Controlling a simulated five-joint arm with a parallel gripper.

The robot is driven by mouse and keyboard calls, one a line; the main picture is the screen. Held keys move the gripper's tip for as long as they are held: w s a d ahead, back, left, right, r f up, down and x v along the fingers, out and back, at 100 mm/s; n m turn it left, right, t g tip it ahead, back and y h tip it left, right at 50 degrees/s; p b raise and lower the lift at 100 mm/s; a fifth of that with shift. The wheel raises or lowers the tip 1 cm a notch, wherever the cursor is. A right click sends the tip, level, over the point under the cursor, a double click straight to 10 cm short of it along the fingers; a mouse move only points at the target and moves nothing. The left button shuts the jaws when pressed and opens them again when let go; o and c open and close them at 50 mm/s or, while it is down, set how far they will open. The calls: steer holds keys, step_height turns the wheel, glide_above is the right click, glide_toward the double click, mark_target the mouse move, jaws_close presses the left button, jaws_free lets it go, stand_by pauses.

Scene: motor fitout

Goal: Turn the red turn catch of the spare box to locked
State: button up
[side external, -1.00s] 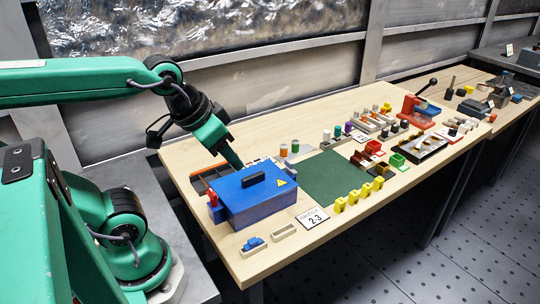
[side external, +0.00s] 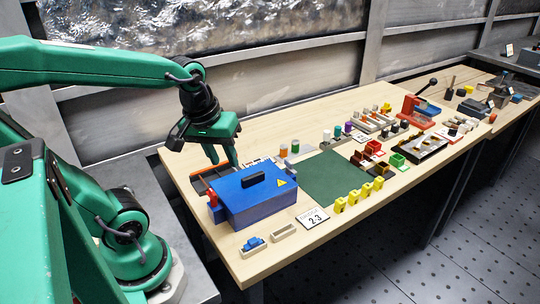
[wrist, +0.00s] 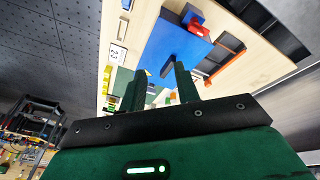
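The blue spare box (side external: 265,204) stands at the near left of the wooden table with its lid down and a black handle on top. Its red turn catch (side external: 212,198) is at the left end; its exact setting is too small to tell. In the wrist view the blue box (wrist: 160,48) lies beyond my fingers, with the red catch (wrist: 197,28) at its far end. My gripper (side external: 222,163) is open and empty, pointing down above and behind the box, apart from the catch. It also shows in the wrist view (wrist: 158,85) with its fingers spread.
An orange-edged dark tray (side external: 199,184) lies behind the box. A small blue part in a holder (side external: 253,245) and a 2.3 label card (side external: 314,216) are in front. A green mat (side external: 335,178) and several coloured parts lie to the right.

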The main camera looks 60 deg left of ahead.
mark_target(212, 192)
steer(key=a+f+n+g, duration=0.1)
steer(key=n, duration=0.2)
steer(key=a+f+n+g, duration=0.1)
steer(key=a+f+n, duration=0.1)
steer(key=s+a+f+n, duration=0.1)
steer(key=a+n, duration=0.1)
steer(key=n, duration=0.1)
steer(key=shift+a+f+n+g, duration=0.1)
steer(key=shift+f+n+g, duration=0.1)
steer(key=shift+n+g, duration=0.15)
steer(key=shift+s+a+f+n+g+h, duration=0.1)
steer(key=shift+a+f+n+g+h, duration=0.25)
steer(key=shift+n, duration=0.4)
steer(key=shift+f, duration=0.2)
steer(key=shift+f, duration=3.75)
steer(key=shift+c, duration=0.4)
jaws_close()
